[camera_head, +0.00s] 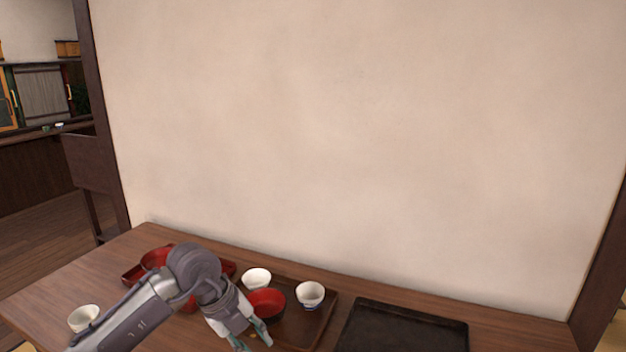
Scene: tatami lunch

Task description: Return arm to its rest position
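My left arm comes in from the lower left over the table. Its gripper (252,341) is low over the left part of a brown tray (327,312), just in front of a red bowl (267,303). Its two greenish fingertips are spread apart, with nothing seen between them. Whether the fingertips touch the tray cannot be told. My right gripper is not in view.
The brown tray also holds two white cups (257,278) (310,294). A red tray (131,275) with red bowls is partly hidden behind my arm. A white cup (84,317) stands at left. An empty black tray (402,329) lies at right. A wall (360,140) rises behind the table (60,277).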

